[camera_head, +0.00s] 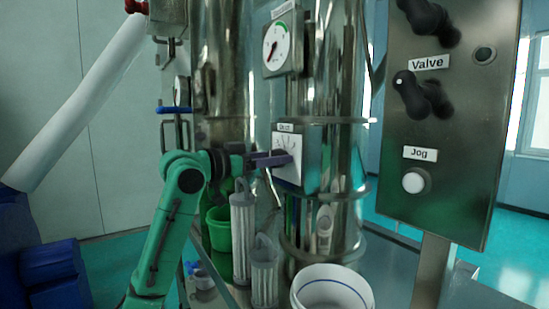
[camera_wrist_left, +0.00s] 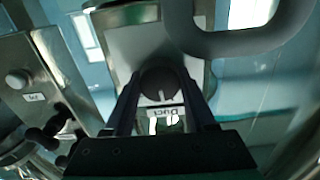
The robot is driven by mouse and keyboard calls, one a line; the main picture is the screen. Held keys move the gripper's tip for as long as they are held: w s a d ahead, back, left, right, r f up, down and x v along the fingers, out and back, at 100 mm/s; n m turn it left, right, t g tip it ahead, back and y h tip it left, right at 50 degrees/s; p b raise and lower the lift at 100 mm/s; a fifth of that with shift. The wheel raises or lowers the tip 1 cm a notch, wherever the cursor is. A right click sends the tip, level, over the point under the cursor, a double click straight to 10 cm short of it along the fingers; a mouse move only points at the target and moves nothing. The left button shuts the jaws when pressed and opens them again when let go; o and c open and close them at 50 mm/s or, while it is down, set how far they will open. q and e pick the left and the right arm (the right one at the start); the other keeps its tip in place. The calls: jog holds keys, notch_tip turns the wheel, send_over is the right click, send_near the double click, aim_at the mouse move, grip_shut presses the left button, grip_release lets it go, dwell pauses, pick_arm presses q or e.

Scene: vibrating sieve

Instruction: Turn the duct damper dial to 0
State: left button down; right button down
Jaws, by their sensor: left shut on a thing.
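The duct damper box (camera_head: 309,160) is fixed to the steel column, with a small "Duct" label above a white dial face (camera_head: 285,142). My left gripper (camera_head: 284,159) reaches it from the left, its fingers across the dial face and hiding most of the knob in the head view. In the left wrist view the round dark dial knob (camera_wrist_left: 158,82), with a pale pointer mark, sits between the two fingers, which are shut on it. The "Duct" label shows upside down there. The scale numbers are too small to read. My right gripper is in neither view.
A round gauge (camera_head: 277,46) is above the dial box. A control panel (camera_head: 450,110) with valve knobs and a white Jog button (camera_head: 414,182) stands to the right. Grey cylindrical filters (camera_head: 243,240), a green bucket (camera_head: 219,228) and a white bucket (camera_head: 331,289) are below.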

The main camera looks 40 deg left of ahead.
pick_arm(q)
jog(key=n, duration=0.3)
jog(key=shift+a+n, duration=0.1)
jog(key=shift+n, duration=0.3)
jog(key=n+p, duration=0.1)
jog(key=n, duration=0.3)
jog(key=shift+n, duration=0.3)
jog(key=shift+c, duration=1.1)
grip_release()
jog(key=shift+a, duration=0.1)
